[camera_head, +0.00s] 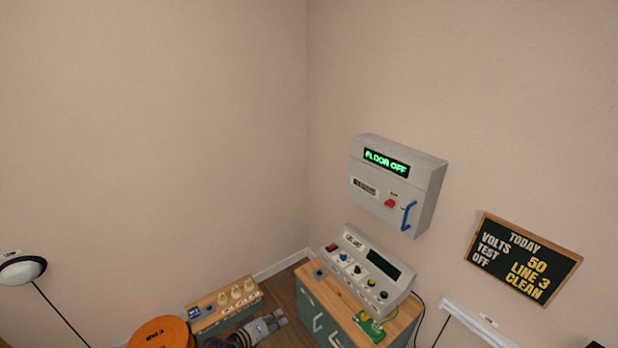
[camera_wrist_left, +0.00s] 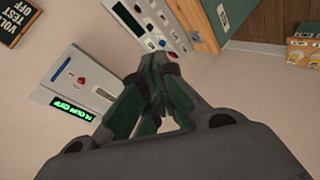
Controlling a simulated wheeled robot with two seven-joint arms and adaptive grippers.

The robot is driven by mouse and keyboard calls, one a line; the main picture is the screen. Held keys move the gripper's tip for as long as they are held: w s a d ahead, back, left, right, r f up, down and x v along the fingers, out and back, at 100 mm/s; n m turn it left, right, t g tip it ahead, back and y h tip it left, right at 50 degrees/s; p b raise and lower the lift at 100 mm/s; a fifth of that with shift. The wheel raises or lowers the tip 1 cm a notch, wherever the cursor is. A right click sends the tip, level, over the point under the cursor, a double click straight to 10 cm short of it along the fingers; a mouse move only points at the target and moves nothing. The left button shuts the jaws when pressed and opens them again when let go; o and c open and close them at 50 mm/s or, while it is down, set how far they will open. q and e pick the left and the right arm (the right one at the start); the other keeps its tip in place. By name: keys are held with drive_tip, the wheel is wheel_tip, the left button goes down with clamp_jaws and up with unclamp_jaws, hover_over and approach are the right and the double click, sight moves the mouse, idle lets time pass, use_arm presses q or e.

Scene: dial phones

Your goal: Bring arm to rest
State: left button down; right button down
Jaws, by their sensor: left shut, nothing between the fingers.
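My left gripper (camera_head: 279,319) shows low in the head view, over the floor gap between the small wooden-topped unit and the green cabinet. In the left wrist view its dark green fingers (camera_wrist_left: 150,88) are closed together with nothing between them. It touches nothing that I can see. My right gripper is in neither view.
A grey wall box (camera_head: 395,180) reads "FLOOR OFF" and has a blue handle. Below it, a sloped control panel (camera_head: 365,268) stands on the green cabinet (camera_head: 318,322). A small unit (camera_head: 222,305) and an orange round top (camera_head: 160,333) are at left. A chalkboard (camera_head: 523,258) hangs at right.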

use_arm(q)
drive_tip(key=s+a+f+m+g+y, duration=0.1)
drive_tip(key=s+a+f+y, duration=0.25)
drive_tip(key=a+f, duration=0.6)
drive_tip(key=s+a+f+m+g+y, duration=0.15)
drive_tip(key=s+a+f, duration=0.35)
drive_tip(key=a, duration=0.8)
drive_tip(key=s+a+f+m+y, duration=0.2)
drive_tip(key=a+f+y, duration=0.1)
drive_tip(key=a+f, duration=0.7)
drive_tip(key=s+a+f+m+g+y, duration=0.2)
drive_tip(key=s+a+f+g+y, duration=0.1)
drive_tip(key=s+a, duration=1.25)
drive_tip(key=s+a+f+m+g+y, duration=0.3)
drive_tip(key=s+a, duration=1)
drive_tip(key=s, duration=0.5)
drive_tip(key=s+d+f+h, duration=0.1)
drive_tip(key=d+f, duration=0.3)
drive_tip(key=d, duration=1.1)
drive_tip(key=s+d+f+n+h, duration=0.1)
drive_tip(key=d+f+h, duration=0.2)
drive_tip(key=d, duration=1.1)
drive_tip(key=s+d+f+n+h, duration=0.1)
drive_tip(key=d+f, duration=0.3)
drive_tip(key=d, duration=1.1)
drive_tip(key=shift+s+d+f+h, duration=0.3)
drive_tip(key=shift+s+f+h, duration=0.05)
drive_tip(key=shift+f+h, duration=0.05)
drive_tip(key=shift+n, duration=0.25)
